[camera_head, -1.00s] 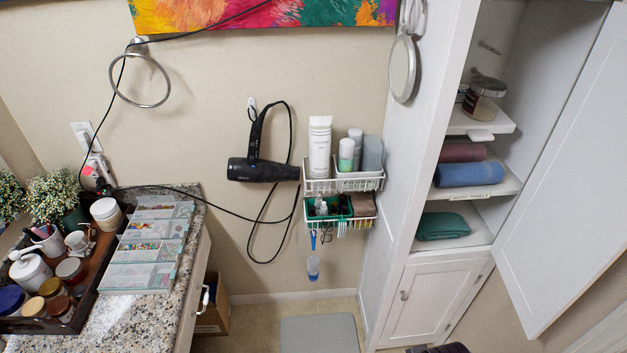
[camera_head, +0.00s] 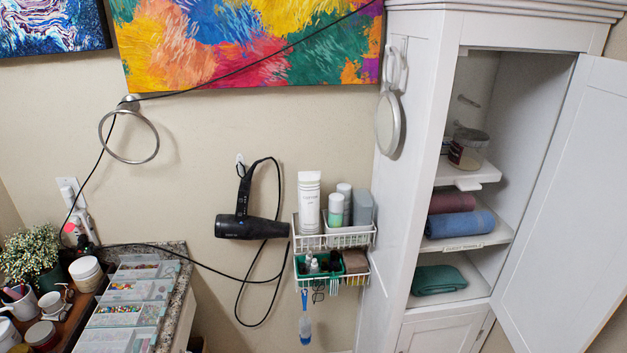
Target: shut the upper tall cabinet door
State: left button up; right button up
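The tall white cabinet (camera_head: 393,200) stands at the right of the view. Its upper door (camera_head: 570,205) is wide open, swung out to the right, with the inside shelves exposed. The shelves hold a glass jar (camera_head: 467,150), a dark red rolled towel (camera_head: 452,203), a blue rolled towel (camera_head: 460,224) and a green folded cloth (camera_head: 438,280). The lower cabinet door (camera_head: 440,335) below is shut. Neither of my grippers is in view.
A wall rack (camera_head: 335,240) with bottles sits left of the cabinet, near a hanging hair dryer (camera_head: 250,227) and its looping cord. A round hand mirror (camera_head: 388,120) hangs on the cabinet's side. A granite counter (camera_head: 176,262) with organizers is at lower left.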

aim_at(563, 276)
jog(key=l, duration=1.05)
jog(key=l+u, duration=0.1)
jog(key=l, duration=0.95)
jog(key=k+l, duration=0.15)
jog(key=l, duration=0.9)
